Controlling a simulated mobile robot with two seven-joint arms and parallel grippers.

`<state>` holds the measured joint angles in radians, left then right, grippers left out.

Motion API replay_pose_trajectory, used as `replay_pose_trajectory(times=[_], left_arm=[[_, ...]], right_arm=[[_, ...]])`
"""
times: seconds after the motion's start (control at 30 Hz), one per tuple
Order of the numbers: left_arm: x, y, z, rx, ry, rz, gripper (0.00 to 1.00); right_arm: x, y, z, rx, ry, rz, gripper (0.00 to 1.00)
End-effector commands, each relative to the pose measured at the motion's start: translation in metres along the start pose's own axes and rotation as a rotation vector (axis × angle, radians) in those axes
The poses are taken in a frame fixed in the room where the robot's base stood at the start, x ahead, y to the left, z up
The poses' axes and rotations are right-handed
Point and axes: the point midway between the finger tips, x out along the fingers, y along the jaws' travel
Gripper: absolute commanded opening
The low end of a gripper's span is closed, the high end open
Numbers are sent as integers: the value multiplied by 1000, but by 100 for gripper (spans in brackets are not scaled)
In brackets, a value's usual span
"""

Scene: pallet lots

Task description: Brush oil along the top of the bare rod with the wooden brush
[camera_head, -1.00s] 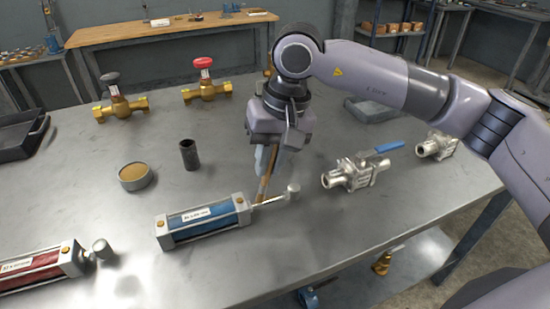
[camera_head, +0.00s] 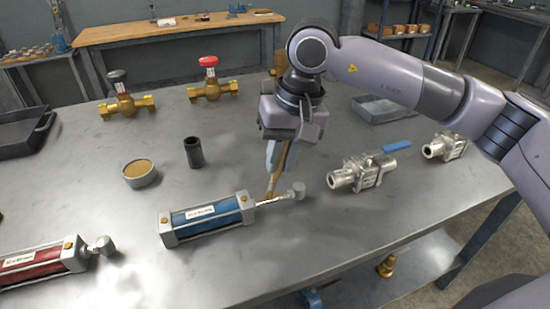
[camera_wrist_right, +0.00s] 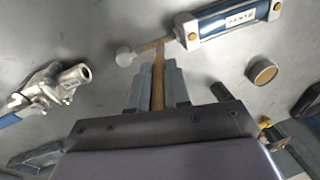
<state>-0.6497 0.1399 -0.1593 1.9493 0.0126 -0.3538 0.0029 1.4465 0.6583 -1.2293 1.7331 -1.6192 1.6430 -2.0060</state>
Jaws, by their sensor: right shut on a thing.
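The blue cylinder (camera_head: 206,219) lies on the metal bench, its bare rod (camera_head: 283,198) reaching right to a round grey end piece (camera_head: 298,189). In the right wrist view the rod (camera_wrist_right: 148,47) looks golden-brown along part of its length. My right gripper (camera_head: 277,160) is shut on the wooden brush (camera_head: 280,162), which points down. The brush's lower end is at the rod; whether it touches is hard to tell. The right wrist view shows the brush handle (camera_wrist_right: 158,84) between the fingers (camera_wrist_right: 158,88). My left gripper is out of view.
A round tin with tan contents (camera_head: 140,174) and a dark cup (camera_head: 194,153) stand behind the blue cylinder. A red cylinder (camera_head: 40,264) lies at left. Silver valves (camera_head: 362,170) are at right, brass valves (camera_head: 126,104) at the back. The front right of the bench is clear.

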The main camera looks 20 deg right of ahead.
Motion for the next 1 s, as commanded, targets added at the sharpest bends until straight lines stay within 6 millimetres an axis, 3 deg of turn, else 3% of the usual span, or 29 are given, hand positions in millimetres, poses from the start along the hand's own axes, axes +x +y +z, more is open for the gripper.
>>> replay_pose_trajectory(times=[1.0], left_arm=[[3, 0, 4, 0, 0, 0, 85]], right_arm=[[-3, 19, -2, 0, -2, 4, 0]])
